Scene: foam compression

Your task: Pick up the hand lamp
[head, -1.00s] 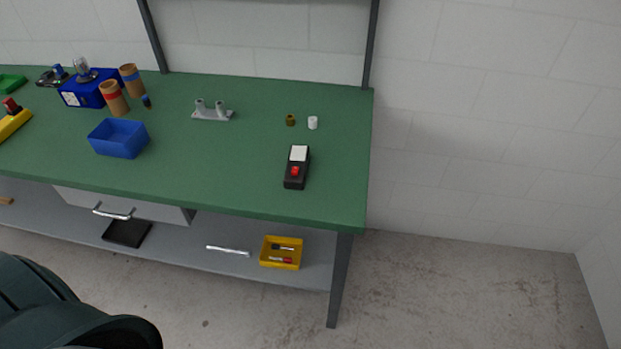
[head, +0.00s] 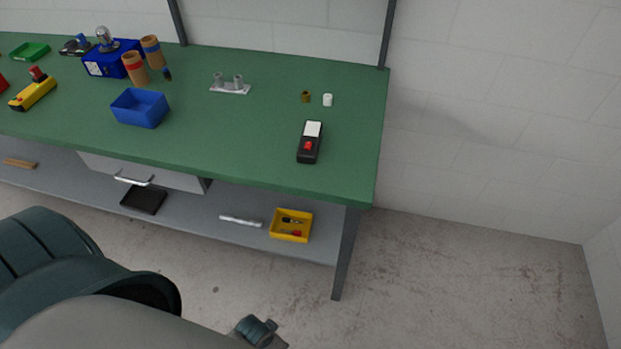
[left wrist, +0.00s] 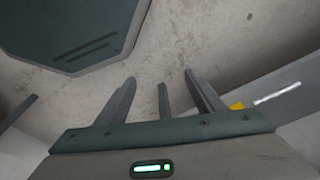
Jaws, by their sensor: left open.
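A black hand-held device with a white panel and a red button (head: 310,143), which looks like the hand lamp, lies on the right part of the green bench top (head: 260,130). My left gripper (left wrist: 160,78) shows in the left wrist view with its fingers apart and nothing between them. It is over the bare floor, away from the lamp. In the head view, parts of my left arm fill the lower left. My right gripper is in neither view.
A brass piece (head: 305,96) and a white cap (head: 327,100) stand behind the lamp. A blue bin (head: 140,108) and a grey fixture (head: 230,87) are to its left. On the lower shelf are a silver bar (head: 240,221) and a yellow tray (head: 291,226).

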